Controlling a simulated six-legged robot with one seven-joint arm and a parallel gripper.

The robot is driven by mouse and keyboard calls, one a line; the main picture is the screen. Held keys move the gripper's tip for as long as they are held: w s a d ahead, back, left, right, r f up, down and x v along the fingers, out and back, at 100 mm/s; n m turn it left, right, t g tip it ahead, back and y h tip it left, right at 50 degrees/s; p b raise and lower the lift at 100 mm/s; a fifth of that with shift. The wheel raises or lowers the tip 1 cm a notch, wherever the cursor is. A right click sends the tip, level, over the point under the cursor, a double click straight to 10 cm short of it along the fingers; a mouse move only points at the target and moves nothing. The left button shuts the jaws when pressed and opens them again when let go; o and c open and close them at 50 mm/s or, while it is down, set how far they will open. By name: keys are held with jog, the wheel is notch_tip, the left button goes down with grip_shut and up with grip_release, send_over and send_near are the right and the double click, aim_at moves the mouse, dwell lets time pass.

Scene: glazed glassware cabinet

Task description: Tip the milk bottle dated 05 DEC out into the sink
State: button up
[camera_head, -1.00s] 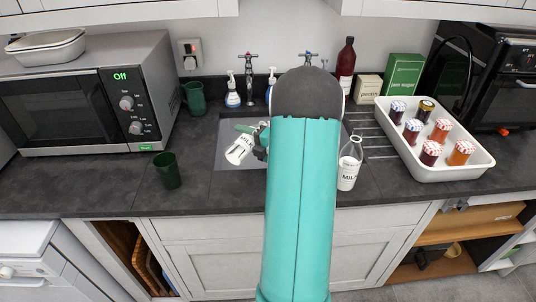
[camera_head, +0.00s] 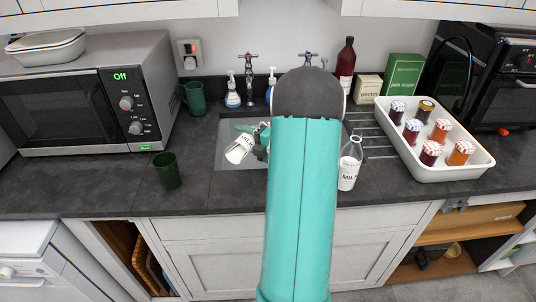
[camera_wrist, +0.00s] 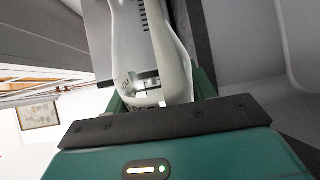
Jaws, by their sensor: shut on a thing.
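My gripper (camera_head: 262,142) is shut on a milk bottle (camera_head: 239,151), partly hidden behind my teal arm. The bottle is steeply tilted over the sink (camera_head: 228,161), its lower end to the left in the head view. The wrist view shows the clear bottle (camera_wrist: 150,50) between my green fingers (camera_wrist: 160,95), with whitish contents along one side. I cannot read a date on it. A second milk bottle (camera_head: 349,168) stands upright on the counter right of my arm, with milk inside; its date is too small to read.
A green cup (camera_head: 167,171) stands left of the sink, with a green mug (camera_head: 194,98) behind it. Soap bottles (camera_head: 233,93) and taps (camera_head: 249,75) line the back. A white tray of jars (camera_head: 450,172) sits right. A microwave (camera_head: 85,95) fills the left.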

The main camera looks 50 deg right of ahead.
jog(key=shift+w+d+m, duration=0.1)
jog(key=shift+d+m, duration=0.1)
jog(key=shift+m, duration=0.6)
jog(key=shift+d+m, duration=0.15)
jog(key=shift+m, duration=0.65)
dwell(2.7)
jog(key=shift+d+f+m, duration=0.45)
jog(key=shift+f+m, duration=0.4)
jog(key=shift+m, duration=0.15)
jog(key=shift+a+r+n, duration=0.3)
jog(key=shift+r+n, duration=0.15)
jog(key=shift+r, duration=0.1)
jog(key=shift+a+r+n, duration=0.25)
jog(key=shift+r+n, duration=0.2)
jog(key=shift+r, duration=0.05)
jog(key=shift+a+f+n, duration=0.1)
jog(key=shift+n, duration=1.1)
jog(key=shift+a, duration=0.1)
